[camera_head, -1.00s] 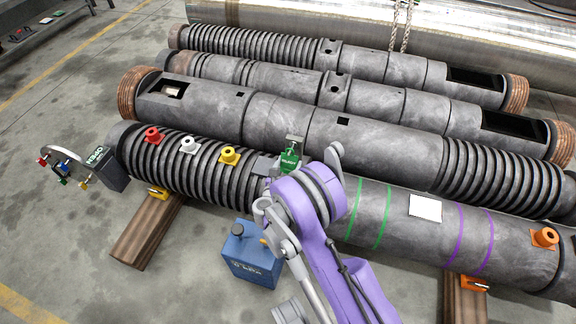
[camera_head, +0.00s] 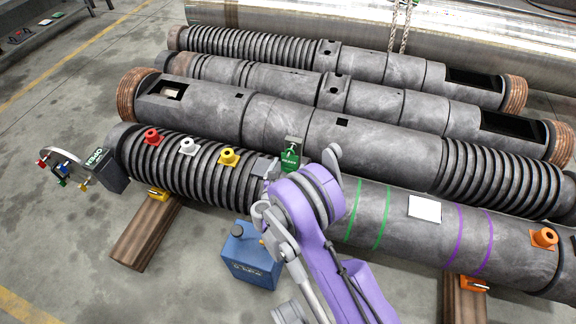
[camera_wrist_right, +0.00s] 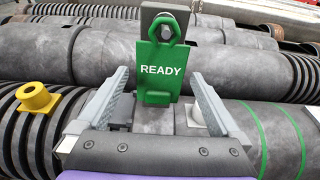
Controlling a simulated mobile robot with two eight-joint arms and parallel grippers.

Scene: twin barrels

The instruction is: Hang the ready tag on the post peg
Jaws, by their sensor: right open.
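The green tag (camera_head: 290,160) with white READY lettering hangs upright in front of the grey post (camera_head: 296,139). In the right wrist view the tag (camera_wrist_right: 161,72) faces me, and its top loop appears to be around the peg (camera_wrist_right: 164,32) near the top of the post (camera_wrist_right: 180,13). My right gripper (camera_wrist_right: 158,80) is open. Its two fingers stand to the left and right of the tag's lower part, with visible gaps. The lower post is hidden behind the tag. My left gripper is not in view.
The ribbed barrel (camera_head: 190,172) carries red (camera_head: 152,137), white (camera_head: 189,146) and yellow (camera_head: 229,156) fittings left of the post. A blue can (camera_head: 250,256) stands on the floor below. More barrels (camera_head: 290,128) lie behind. A white square (camera_head: 425,208) is at right.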

